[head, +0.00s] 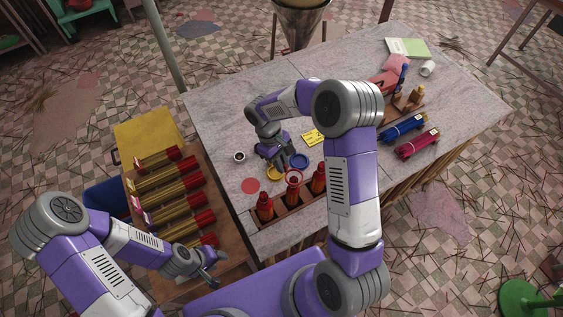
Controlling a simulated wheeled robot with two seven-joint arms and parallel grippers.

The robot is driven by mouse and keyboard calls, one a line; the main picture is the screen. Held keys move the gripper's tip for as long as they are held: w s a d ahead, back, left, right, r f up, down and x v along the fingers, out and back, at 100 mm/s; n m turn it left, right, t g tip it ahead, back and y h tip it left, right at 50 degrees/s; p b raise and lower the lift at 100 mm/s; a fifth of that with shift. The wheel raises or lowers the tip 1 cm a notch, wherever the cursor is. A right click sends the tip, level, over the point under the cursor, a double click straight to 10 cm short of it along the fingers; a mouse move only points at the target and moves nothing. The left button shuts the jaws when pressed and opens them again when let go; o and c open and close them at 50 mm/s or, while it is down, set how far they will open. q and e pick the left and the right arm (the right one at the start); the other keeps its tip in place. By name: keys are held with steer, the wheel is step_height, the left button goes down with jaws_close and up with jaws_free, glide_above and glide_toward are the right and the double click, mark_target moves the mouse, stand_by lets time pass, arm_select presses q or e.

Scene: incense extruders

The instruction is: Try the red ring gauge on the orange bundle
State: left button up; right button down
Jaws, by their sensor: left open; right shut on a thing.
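The red ring gauge (293,176) shows as a thin red ring just under my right gripper (285,165), which is shut on it. The ring appears at the top of the middle orange-red bundle in the wooden rack; I cannot tell whether it is around the bundle or only above it. My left gripper (212,272) is open and empty over the low wooden bench at the left.
A yellow ring (274,174) and a blue ring (300,161) lie near my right gripper. A red disc (250,185) and a yellow card (313,137) lie on the table (225,105). Blue (402,129) and crimson (417,144) bundles lie at the right.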

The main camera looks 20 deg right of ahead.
mark_target(293, 195)
arm_select(q)
steer(key=shift+f, duration=0.15)
arm_select(e)
steer(key=shift+f, duration=0.2)
arm_select(q)
steer(key=shift+f+b, duration=1.3)
steer(key=shift+b, duration=0.05)
arm_select(e)
steer(key=shift+f, duration=1.7)
arm_select(q)
steer(key=shift+f, duration=0.1)
arm_select(e)
steer(key=shift+f, duration=0.15)
arm_select(q)
steer(key=shift+f+b, duration=0.25)
steer(key=shift+b, duration=0.15)
arm_select(e)
steer(key=shift+f, duration=0.35)
arm_select(q)
steer(key=shift+f+b, duration=2)
arm_select(e)
steer(key=shift+f, duration=2.7)
